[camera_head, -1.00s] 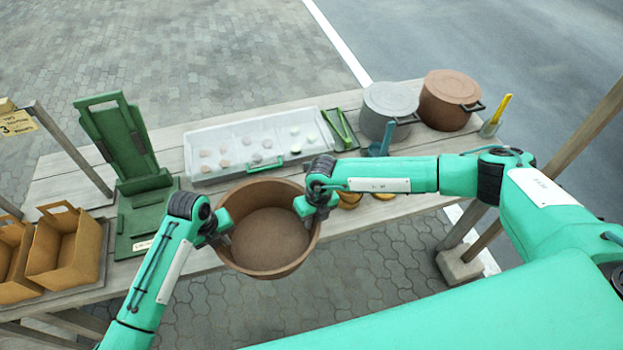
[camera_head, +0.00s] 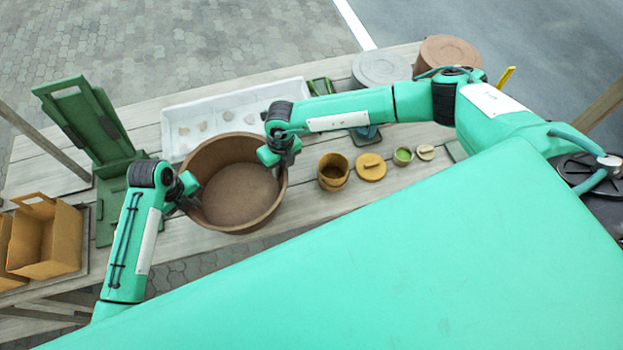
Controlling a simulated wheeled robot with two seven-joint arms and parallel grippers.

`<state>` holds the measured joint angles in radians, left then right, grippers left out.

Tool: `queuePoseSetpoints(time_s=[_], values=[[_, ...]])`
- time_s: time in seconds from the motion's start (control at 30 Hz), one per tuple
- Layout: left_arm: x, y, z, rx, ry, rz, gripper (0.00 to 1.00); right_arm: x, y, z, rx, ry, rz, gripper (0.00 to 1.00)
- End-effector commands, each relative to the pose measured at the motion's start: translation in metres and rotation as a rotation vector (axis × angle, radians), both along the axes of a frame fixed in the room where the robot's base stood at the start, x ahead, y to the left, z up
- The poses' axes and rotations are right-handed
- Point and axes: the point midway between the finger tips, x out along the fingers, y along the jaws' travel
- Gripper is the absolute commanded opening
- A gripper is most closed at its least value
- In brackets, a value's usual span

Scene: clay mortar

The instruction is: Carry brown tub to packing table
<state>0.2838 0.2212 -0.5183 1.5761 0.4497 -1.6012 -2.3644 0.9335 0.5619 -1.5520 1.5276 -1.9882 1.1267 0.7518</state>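The brown tub (camera_head: 238,198) is a round, open, empty-looking vessel held between my two grippers, over the front part of a wooden table (camera_head: 330,212). My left gripper (camera_head: 190,190) is at the tub's left rim and appears closed on it. My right gripper (camera_head: 272,157) is at the tub's right rim and appears closed on it. The fingertips are partly hidden by the wrists. I cannot tell whether the tub's base touches the table.
A white tray (camera_head: 176,118) with small pieces lies behind the tub. A green stand (camera_head: 95,125) and tan boxes (camera_head: 50,245) are at left. Small jars (camera_head: 333,172) and a yellow lid (camera_head: 370,166) sit at right. Lidded pots, grey (camera_head: 380,68) and brown (camera_head: 449,52), stand behind my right arm.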

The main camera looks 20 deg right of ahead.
Motion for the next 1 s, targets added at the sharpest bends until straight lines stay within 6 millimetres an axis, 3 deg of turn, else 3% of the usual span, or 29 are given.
queuePoseSetpoints(time_s=[1.0], values=[[0.000, -0.004, -0.046, -0.006, -0.001, -0.003, 0.00, -0.001, 0.005, -0.046, 0.008, -0.001, 0.006, 0.00]])
